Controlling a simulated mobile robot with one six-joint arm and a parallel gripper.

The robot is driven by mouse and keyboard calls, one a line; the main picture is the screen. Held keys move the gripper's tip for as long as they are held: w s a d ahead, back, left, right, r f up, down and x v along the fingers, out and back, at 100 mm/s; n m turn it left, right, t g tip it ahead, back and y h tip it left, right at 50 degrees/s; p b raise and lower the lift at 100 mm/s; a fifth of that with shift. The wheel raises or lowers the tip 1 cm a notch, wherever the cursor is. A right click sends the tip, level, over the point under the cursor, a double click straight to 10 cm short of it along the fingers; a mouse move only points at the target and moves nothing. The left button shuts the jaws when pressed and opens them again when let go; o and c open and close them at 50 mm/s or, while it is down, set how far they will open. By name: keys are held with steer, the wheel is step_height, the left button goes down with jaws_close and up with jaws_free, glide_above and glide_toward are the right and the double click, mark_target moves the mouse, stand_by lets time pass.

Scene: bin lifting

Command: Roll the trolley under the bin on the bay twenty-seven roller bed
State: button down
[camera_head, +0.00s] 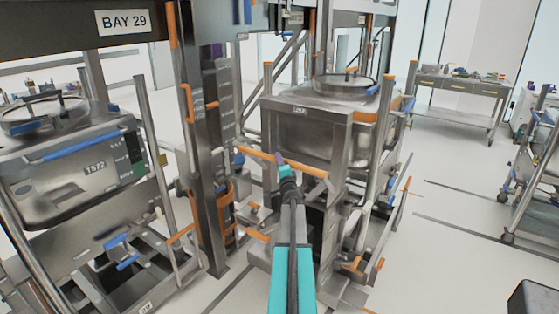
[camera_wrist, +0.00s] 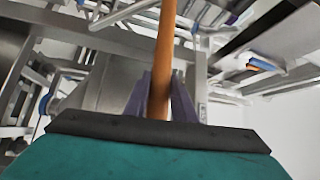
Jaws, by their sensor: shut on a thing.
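My gripper (camera_head: 280,158) is at the middle of the head view, its purple fingers closed around an orange handle bar (camera_head: 312,171). In the wrist view the bar (camera_wrist: 167,38) runs between the two fingers (camera_wrist: 158,98). The bar is at the front of a steel frame, which looks like the trolley (camera_head: 334,185); my arm hides part of it. A steel bin (camera_head: 305,130) with a round lid (camera_head: 345,86) stands just behind the bar. Whether it rests on the trolley or on a roller bed is unclear. No bay twenty-seven sign is readable.
A BAY 29 sign (camera_head: 124,21) hangs at upper left above another bin marked T572 (camera_head: 95,168). A steel post (camera_head: 201,180) stands close left of my arm. A bench (camera_head: 460,88) is at the back right. The floor (camera_head: 440,240) at right is largely clear.

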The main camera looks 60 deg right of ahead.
steer(key=shift+a, duration=0.1)
stand_by(0.3)
steer(key=c, duration=1.5)
jaws_free()
steer(key=shift+b+v, duration=0.7)
steer(key=shift+v, duration=6.25)
steer(key=shift+f, duration=0.1)
